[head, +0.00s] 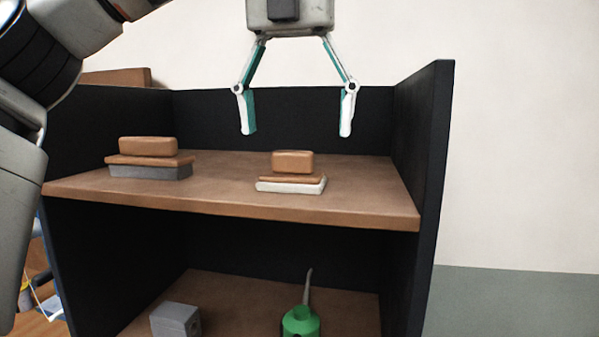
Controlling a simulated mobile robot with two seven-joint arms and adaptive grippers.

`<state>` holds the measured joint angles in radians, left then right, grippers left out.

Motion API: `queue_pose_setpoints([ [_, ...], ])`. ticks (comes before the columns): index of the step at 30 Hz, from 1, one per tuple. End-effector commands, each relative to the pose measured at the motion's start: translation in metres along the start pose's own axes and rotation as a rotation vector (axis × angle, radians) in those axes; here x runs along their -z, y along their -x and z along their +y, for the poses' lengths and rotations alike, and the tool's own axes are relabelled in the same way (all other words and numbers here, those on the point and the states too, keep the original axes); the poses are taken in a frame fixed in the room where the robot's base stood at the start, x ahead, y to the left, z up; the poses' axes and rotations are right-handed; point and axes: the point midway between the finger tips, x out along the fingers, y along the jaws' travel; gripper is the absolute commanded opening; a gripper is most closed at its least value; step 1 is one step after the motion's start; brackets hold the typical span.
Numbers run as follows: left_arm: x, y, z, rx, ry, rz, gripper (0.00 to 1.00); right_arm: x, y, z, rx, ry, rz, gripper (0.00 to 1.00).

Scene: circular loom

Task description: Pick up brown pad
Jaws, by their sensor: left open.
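Two brown pads are in the head view, each topping a small stack on the upper wooden shelf. One brown pad (292,161) sits on a thin brown layer above a white base (291,186) near the shelf's middle. The other brown pad (148,146) sits at the left, on a thin brown layer above a grey base (150,171). My left gripper (297,132) points down, open and empty, above the middle stack and apart from it. Its fingers straddle that pad's position in the picture. My right gripper is out of view.
The upper shelf (230,196) has dark side and back walls; the right wall (434,150) rises beside it. On the lower shelf stand a grey block (175,320) and a green oil can (301,322). The shelf right of the middle stack is clear.

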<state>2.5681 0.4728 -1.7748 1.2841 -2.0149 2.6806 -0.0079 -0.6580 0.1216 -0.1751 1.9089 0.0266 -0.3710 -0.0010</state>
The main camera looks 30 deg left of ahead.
Motion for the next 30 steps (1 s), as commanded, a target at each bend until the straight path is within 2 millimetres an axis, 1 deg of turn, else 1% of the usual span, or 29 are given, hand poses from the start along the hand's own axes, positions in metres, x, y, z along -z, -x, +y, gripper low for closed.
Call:
queue_pose_setpoints([
  [5, -0.001, -0.013, 0.001, 0.001, -0.001, 0.000, 0.82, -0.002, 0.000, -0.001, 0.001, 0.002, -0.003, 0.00],
  [12, -0.004, -0.044, 0.006, 0.001, -0.002, 0.003, 0.82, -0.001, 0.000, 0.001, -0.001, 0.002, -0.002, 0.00],
  [15, -0.004, -0.053, 0.006, 0.002, 0.000, 0.001, 0.82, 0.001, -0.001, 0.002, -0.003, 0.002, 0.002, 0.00],
  [19, -0.004, -0.058, 0.005, 0.002, 0.000, -0.001, 0.82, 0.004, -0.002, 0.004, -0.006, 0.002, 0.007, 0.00],
  [25, -0.004, -0.058, 0.005, 0.002, 0.001, -0.002, 0.82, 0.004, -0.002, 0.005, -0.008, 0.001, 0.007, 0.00],
  [26, -0.004, -0.058, 0.005, 0.002, 0.001, -0.002, 0.77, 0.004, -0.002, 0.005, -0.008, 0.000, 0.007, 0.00],
  [27, -0.004, -0.058, 0.005, 0.002, 0.001, -0.002, 0.66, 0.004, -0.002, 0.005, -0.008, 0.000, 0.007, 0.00],
  [29, -0.004, -0.058, 0.005, 0.002, 0.001, -0.002, 0.51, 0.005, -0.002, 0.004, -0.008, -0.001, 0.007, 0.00],
  [30, -0.004, -0.058, 0.005, 0.002, 0.001, -0.002, 0.40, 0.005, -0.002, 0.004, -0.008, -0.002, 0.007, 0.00],
])
